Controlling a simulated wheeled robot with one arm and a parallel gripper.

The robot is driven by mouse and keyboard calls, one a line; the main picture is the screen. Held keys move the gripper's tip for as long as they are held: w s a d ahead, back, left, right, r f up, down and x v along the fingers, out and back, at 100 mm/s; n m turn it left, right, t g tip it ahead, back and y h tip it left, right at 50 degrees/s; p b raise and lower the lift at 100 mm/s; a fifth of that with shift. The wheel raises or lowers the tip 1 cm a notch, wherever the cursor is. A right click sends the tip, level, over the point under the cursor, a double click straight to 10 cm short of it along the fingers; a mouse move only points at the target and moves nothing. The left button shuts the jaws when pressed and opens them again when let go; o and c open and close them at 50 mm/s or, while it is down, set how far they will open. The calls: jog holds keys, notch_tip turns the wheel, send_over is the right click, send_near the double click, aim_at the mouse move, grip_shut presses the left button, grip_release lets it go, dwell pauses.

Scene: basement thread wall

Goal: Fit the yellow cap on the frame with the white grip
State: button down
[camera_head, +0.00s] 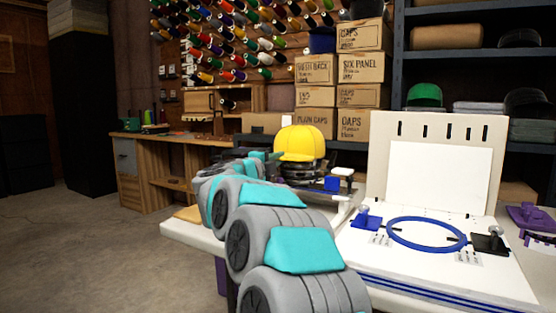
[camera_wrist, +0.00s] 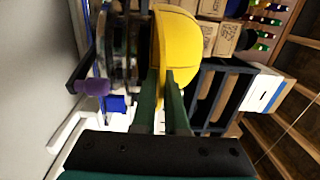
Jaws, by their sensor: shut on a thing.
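The yellow cap (camera_head: 300,143) is at the top of a dark, metallic cap frame (camera_head: 300,173) on the white table. The wrist view is turned sideways and shows the cap (camera_wrist: 180,42) next to the frame's rings (camera_wrist: 119,50). My gripper (camera_wrist: 163,76) is shut on the cap's lower edge, one green finger on either side. In the head view my gripper (camera_head: 268,156) reaches the cap from the left. I cannot tell whether the cap is fully seated. A white grip (camera_head: 343,171) and a blue grip (camera_head: 332,184) show right of the frame. A purple grip (camera_wrist: 92,87) shows in the wrist view.
A white hooping board (camera_head: 440,262) with a blue ring (camera_head: 390,235) stands at right. Cardboard boxes (camera_head: 363,68) and a dark shelf (camera_head: 470,75) are behind the table. Thread spools (camera_head: 230,45) cover the wall. The floor (camera_head: 90,240) at left is clear.

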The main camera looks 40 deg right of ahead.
jog(key=shift+f, duration=0.35)
jog(key=shift+f+b, duration=0.35)
jog(key=shift+b, duration=0.15)
jog(key=shift+f+b, duration=0.35)
jog(key=shift+f, duration=0.15)
jog(key=c, duration=0.9)
grip_release()
jog(key=shift+v, duration=3.9)
